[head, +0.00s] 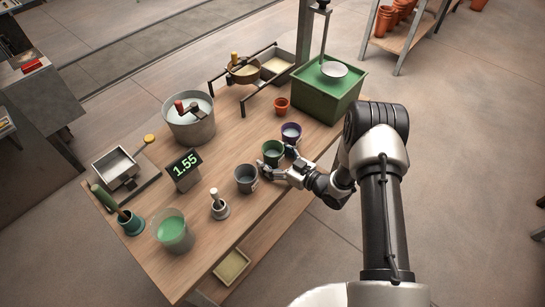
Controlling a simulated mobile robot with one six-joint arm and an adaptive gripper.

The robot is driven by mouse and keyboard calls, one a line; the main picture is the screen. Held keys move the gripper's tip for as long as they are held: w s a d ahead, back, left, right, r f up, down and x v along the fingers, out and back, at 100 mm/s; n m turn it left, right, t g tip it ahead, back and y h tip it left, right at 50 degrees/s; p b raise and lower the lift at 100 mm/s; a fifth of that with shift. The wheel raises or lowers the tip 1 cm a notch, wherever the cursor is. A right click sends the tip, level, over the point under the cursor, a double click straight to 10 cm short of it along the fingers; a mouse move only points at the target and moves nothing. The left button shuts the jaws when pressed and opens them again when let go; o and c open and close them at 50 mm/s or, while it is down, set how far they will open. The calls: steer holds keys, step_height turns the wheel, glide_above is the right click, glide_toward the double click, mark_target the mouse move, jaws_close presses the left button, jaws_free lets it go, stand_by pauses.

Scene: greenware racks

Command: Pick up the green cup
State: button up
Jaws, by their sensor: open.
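The green cup (267,158) stands upright on the wooden table, near the table's right edge. It is a small dark green cup with an open top. My gripper (283,165) is at the cup's right side, low near the table top, with its fingers open and reaching toward the cup. One finger lies near the cup's right rim and the other near its lower front. I cannot tell whether either finger touches the cup.
A grey cup (245,180) stands close to the left and a purple cup (291,131) close behind. An orange pot (282,105), a green box (335,98), a metal bucket (192,128) and a display (184,170) stand farther off. A white-handled tool (218,205) stands in front.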

steer(key=shift+w, duration=0.1)
steer(key=c, duration=1.2)
